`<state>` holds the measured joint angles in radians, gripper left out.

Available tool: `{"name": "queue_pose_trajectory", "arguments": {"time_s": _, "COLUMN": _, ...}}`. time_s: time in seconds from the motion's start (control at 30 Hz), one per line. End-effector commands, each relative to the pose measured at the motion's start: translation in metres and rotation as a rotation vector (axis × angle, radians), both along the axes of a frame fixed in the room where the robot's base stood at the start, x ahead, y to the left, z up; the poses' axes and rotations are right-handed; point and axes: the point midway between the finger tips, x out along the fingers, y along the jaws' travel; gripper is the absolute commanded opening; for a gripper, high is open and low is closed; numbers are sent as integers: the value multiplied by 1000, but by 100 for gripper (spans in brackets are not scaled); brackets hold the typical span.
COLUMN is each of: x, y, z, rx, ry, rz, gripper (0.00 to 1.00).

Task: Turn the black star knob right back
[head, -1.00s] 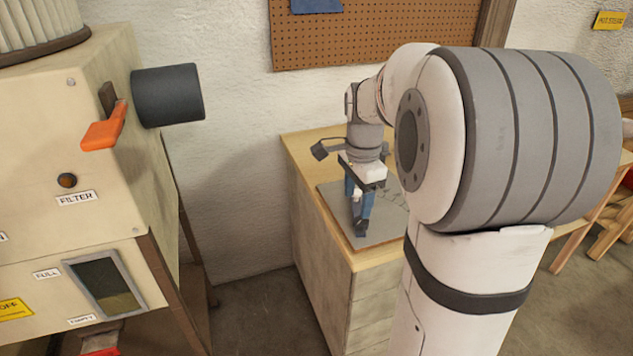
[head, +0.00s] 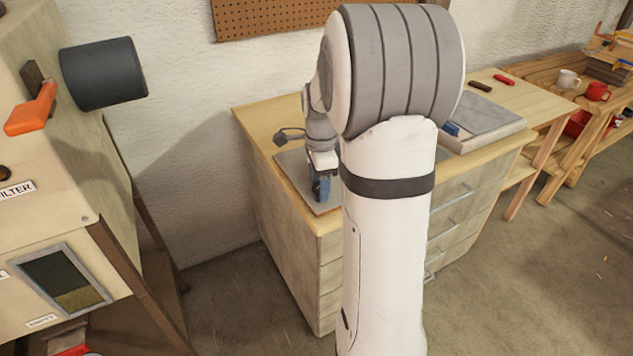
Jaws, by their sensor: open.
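My gripper (head: 321,188), with blue fingers, points down over a grey plate (head: 299,181) on the wooden cabinet. It is small in the head view and partly behind my arm. Its jaws are open, and I see nothing held between them. I cannot make out the black star knob; my arm and gripper hide part of the plate.
A beige machine (head: 60,215) with an orange lever (head: 31,112) and a dark cylinder (head: 103,74) stands at the left. The cabinet (head: 277,245) has drawers. A grey slab (head: 484,122) lies at its right end. A bench (head: 525,101) stands beyond. Floor is free between machine and cabinet.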

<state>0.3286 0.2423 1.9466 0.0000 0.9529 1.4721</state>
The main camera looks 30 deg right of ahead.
Motion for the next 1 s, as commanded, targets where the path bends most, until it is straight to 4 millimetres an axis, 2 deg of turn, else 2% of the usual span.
{"name": "queue_pose_trajectory", "arguments": {"time_s": 0.13, "x": 0, "y": 0, "z": 0, "rx": 0, "ry": 0, "rz": 1, "gripper": 56}}
{"name": "queue_pose_trajectory", "arguments": {"time_s": 0.67, "x": 0, "y": 1, "z": 0, "rx": 0, "ry": 0, "rz": 2, "gripper": 12}}
{"name": "queue_pose_trajectory", "arguments": {"time_s": 0.7, "x": 0, "y": 14, "z": 1, "rx": 0, "ry": 0, "rz": 8, "gripper": 11}}
{"name": "queue_pose_trajectory", "arguments": {"time_s": 0.8, "x": 0, "y": 5, "z": 0, "rx": 1, "ry": 1, "rz": 4, "gripper": 11}}
{"name": "queue_pose_trajectory", "arguments": {"time_s": 1.0, "x": 0, "y": 1, "z": 0, "rx": 0, "ry": 2, "rz": 47, "gripper": 11}}
